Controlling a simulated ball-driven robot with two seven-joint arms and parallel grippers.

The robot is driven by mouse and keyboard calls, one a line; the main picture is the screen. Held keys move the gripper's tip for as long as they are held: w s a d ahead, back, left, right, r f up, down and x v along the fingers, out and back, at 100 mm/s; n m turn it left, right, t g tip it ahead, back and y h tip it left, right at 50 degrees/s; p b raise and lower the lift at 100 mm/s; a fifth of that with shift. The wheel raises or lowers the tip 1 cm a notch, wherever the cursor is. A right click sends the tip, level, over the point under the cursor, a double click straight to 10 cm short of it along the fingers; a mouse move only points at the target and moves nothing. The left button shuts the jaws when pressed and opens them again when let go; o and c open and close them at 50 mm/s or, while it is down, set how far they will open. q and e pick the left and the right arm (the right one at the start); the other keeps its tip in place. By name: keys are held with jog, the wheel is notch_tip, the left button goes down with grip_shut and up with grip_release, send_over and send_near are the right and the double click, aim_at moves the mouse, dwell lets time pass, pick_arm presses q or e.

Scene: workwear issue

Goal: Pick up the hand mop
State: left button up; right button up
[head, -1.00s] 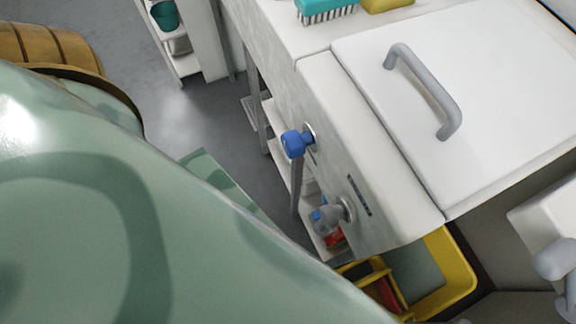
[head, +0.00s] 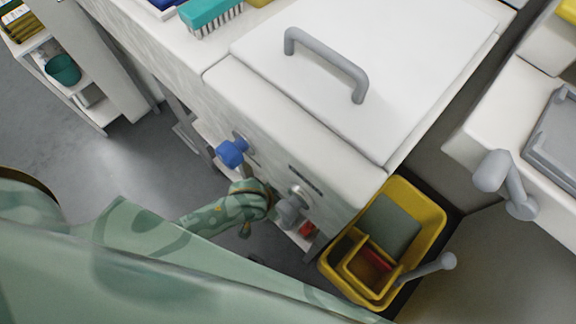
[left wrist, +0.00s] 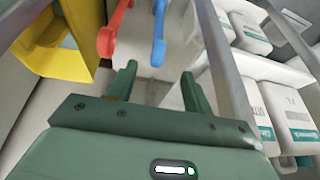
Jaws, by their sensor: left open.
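In the left wrist view, a red long-handled tool (left wrist: 112,36) and a blue one (left wrist: 158,34) lie side by side on a white shelf, beyond my fingertips. I cannot tell which of them, if either, is the hand mop. My left gripper (left wrist: 161,82) is open, with nothing between its fingers, and points toward the two handles. In the head view, my left wrist (head: 245,200) is low beside the white counter's front, below the blue knob; its fingers are hard to make out there. A red item (head: 307,229) shows partly on the low shelf. My right gripper is not in view.
The white counter (head: 400,60) with a grey handle overhangs the shelf. A yellow bucket (head: 430,235) stands at its right. In the left wrist view, a yellow bin (left wrist: 85,60) is left, white jugs (left wrist: 290,110) right, and a metal post (left wrist: 225,70) close to my right finger.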

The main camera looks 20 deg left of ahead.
pick_arm(q)
jog(key=shift+n, duration=0.6)
jog(key=b+x, duration=0.2)
jog(key=x, duration=0.1)
jog(key=b+x, duration=0.1)
jog(key=x, duration=0.3)
jog(key=w+b+x, duration=0.1)
jog(key=b+x, duration=0.1)
jog(key=x, duration=0.1)
jog(key=shift+f+b, duration=0.1)
jog(key=shift+b, duration=0.25)
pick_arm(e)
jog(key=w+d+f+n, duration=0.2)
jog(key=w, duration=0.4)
pick_arm(q)
jog(key=shift+b+x, duration=1.15)
jog(key=shift+x, duration=0.05)
jog(key=b+x, duration=0.2)
jog(key=shift+w+d+f, duration=0.1)
jog(key=shift+d+f, duration=0.1)
jog(key=shift+f, duration=0.1)
jog(key=c, duration=1.1)
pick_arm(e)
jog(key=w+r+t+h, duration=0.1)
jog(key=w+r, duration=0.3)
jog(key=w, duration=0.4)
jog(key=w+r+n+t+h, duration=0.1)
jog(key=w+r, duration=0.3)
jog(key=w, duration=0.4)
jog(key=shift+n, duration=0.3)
